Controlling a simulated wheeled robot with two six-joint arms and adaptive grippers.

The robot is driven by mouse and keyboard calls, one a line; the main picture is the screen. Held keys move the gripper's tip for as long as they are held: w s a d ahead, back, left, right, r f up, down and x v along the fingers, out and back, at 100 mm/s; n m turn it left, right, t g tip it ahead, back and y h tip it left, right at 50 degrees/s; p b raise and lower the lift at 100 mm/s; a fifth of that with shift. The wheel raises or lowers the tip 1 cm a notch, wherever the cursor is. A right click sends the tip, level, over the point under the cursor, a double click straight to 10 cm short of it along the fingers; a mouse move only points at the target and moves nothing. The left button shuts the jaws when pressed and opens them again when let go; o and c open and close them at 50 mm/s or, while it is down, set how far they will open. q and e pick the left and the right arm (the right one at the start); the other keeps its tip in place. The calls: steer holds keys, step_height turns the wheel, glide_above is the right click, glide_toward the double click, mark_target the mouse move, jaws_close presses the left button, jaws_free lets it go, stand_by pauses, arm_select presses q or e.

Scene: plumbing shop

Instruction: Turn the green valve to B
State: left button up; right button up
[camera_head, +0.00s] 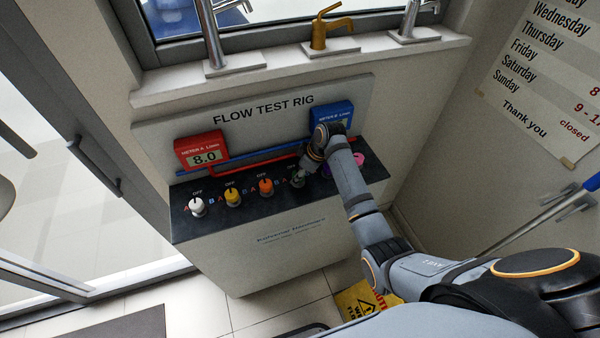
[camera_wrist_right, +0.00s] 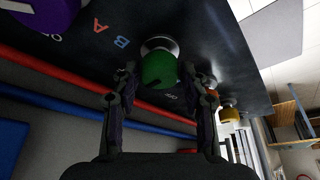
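The green valve (camera_wrist_right: 158,72) is a round knob on a pale collar, set in the dark panel of the flow test rig. In the right wrist view it sits between the two fingers of my right gripper (camera_wrist_right: 160,82). The fingers are open, one on each side, with a small gap to the knob. In the head view my right gripper (camera_head: 304,171) is at the panel and largely hides this valve. Where the valve's pointer stands cannot be made out. Printed A and B letters show beside the valves. My left gripper is not in view.
White (camera_head: 197,207), yellow (camera_head: 232,197) and orange (camera_head: 266,187) valves stand left of my gripper; a pink one (camera_head: 359,159) is to the right. The red meter (camera_head: 202,151) reads 8.0. My arm partly covers the blue meter (camera_head: 330,113). Red and blue pipes run behind.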

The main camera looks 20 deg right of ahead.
steer(key=c, duration=0.6)
steer(key=shift+s+r+m+h+p, duration=0.1)
steer(key=shift+r+m+h+p, duration=0.15)
steer(key=shift+m+p, duration=0.6)
steer(key=shift+c, duration=0.2)
steer(key=m+p, duration=0.2)
steer(key=m+t+h+p, duration=0.1)
steer(key=p, duration=0.2)
steer(key=shift+a+m, duration=0.2)
steer(key=shift+m, duration=0.15)
steer(key=m+h+p, duration=0.1)
steer(key=m+p, duration=0.1)
steer(key=shift+f+m, duration=0.1)
steer(key=shift+m, duration=0.3)
steer(key=shift+f+m+h, duration=0.1)
steer(key=shift+m+h, duration=0.35)
steer(key=shift+m, duration=0.25)
steer(key=shift+a+m+h, duration=0.1)
steer(key=shift+m+h, duration=0.4)
steer(key=shift+m, duration=0.6)
steer(key=o, duration=1.2)
